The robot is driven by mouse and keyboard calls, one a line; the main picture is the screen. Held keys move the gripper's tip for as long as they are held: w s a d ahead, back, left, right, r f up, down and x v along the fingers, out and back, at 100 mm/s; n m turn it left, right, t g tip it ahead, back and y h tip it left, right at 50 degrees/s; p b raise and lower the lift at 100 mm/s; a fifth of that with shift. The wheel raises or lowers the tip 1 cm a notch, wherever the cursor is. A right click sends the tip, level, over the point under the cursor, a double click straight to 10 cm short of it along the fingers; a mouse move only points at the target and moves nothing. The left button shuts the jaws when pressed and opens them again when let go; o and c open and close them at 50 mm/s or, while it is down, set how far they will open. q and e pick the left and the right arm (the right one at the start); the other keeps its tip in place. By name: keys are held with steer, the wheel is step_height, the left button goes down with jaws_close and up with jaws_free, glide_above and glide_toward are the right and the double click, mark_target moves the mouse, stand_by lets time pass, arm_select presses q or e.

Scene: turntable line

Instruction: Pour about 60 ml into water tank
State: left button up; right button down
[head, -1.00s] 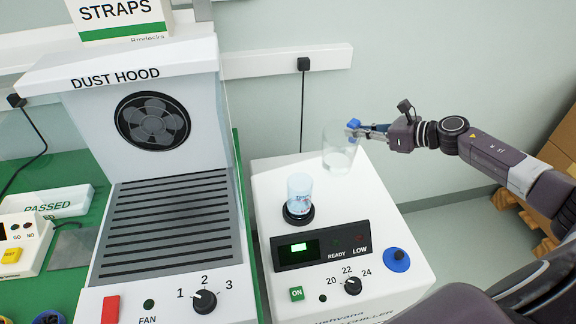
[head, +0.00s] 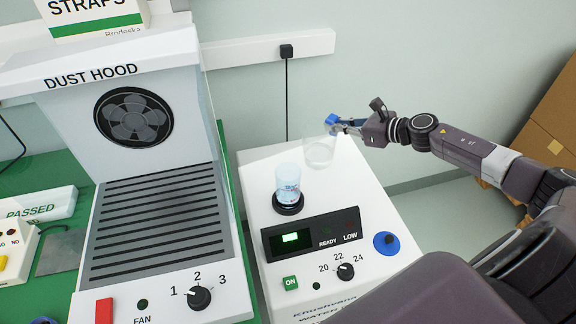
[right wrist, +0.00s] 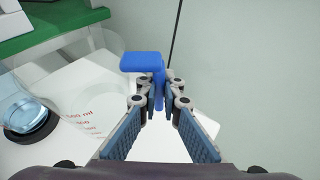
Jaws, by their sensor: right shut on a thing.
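The water tank is a clear cylinder (head: 288,180) with bluish water, in a black ring on top of the white chiller (head: 262,160). It also shows at the left edge of the right wrist view (right wrist: 24,112). My right gripper (head: 338,126) is shut on the blue handle (right wrist: 146,66) of a clear jug (head: 319,154). The jug is behind and to the right of the tank, apart from it, and looks about upright. Red volume marks on its wall show in the right wrist view. Its water level is hard to read. My left gripper is out of view.
The chiller front has a lit green display (head: 290,237), READY and LOW labels, a green ON button (head: 290,283), a dial (head: 345,272) and a blue round fitting (head: 386,243). The dust hood (head: 150,120) stands close on the left. A cable hangs on the wall behind.

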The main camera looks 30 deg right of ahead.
steer(key=s+a+r+n+t+h+p, duration=0.3)
steer(key=a+r+n+p, duration=0.3)
steer(key=r+p, duration=0.6)
steer(key=shift+s+a+r+n+h+p, duration=0.15)
steer(key=shift+s+a+n+h+p, duration=0.25)
steer(key=shift+a+p, duration=0.5)
steer(key=shift+s+a+r+n+t, duration=0.3)
steer(key=shift+a+r+n, duration=0.25)
steer(key=shift+r, duration=0.2)
stand_by(0.3)
steer(key=shift+s+a+r+n+t+h, duration=0.3)
steer(key=shift+a+r+n, duration=0.25)
steer(key=shift+a, duration=0.1)
stand_by(2.5)
steer(key=w+d+f+m+g+y+b, duration=0.2)
steer(key=d+f+m+b, duration=0.1)
steer(key=f, duration=0.5)
steer(key=shift+w+d+m+g+b, duration=0.25)
steer(key=shift+d+m+g+b, duration=0.1)
steer(key=shift+d+m, duration=0.35)
steer(key=shift+r, duration=0.1)
